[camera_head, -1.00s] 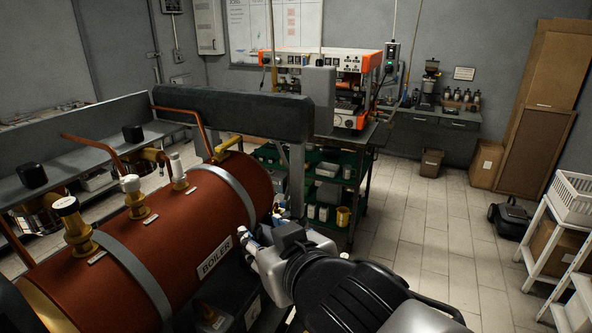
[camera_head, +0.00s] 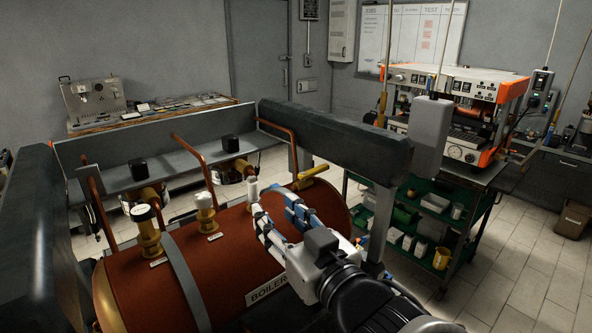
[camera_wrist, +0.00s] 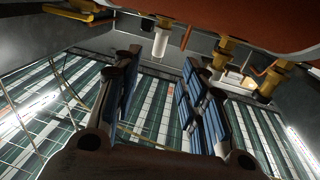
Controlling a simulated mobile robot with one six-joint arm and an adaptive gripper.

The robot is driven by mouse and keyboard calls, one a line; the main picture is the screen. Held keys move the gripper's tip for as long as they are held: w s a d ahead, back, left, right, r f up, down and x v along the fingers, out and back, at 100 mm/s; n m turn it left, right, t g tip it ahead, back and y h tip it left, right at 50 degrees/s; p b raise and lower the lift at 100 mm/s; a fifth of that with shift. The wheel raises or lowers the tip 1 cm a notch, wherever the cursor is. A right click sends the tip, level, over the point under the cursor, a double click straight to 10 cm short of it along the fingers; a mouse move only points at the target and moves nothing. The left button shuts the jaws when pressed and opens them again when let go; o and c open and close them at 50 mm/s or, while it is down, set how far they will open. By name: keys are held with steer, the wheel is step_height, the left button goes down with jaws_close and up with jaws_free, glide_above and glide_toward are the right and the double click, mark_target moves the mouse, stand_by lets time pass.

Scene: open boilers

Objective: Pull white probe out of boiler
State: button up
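The red boiler (camera_head: 245,245) lies on its side with brass fittings along its top. The white probe (camera_head: 253,190) stands upright in the boiler at the far end of this row, left of my gripper (camera_head: 276,206). My gripper is open, with its two blue-padded fingers apart above the boiler's near side. In the wrist view, the white probe (camera_wrist: 160,42) appears upside down, beyond and between the fingertips of my gripper (camera_wrist: 162,58). Nothing is held. A gap between fingers and probe seems to show; its exact size is unclear.
Two brass fittings with pale caps, one at the left (camera_head: 143,214) and one in the middle (camera_head: 204,202), stand along the boiler. A brass valve (camera_head: 312,174) sits beyond the probe.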

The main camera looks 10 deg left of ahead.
mark_target(255, 190)
steer(key=p+x, duration=0.1)
steer(key=p, duration=0.2)
steer(key=p+x, duration=0.1)
steer(key=p, duration=0.3)
steer(key=shift+w+a+r, duration=0.25)
steer(key=shift+w, duration=0.1)
steer(key=p+x, duration=0.1)
steer(key=x, duration=0.4)
steer(key=p+x, duration=0.1)
steer(key=x, duration=0.2)
steer(key=shift+w+a+f+p, duration=0.15)
steer(key=shift+a+f+p, duration=0.1)
steer(key=shift+p, duration=0.05)
jaws_close()
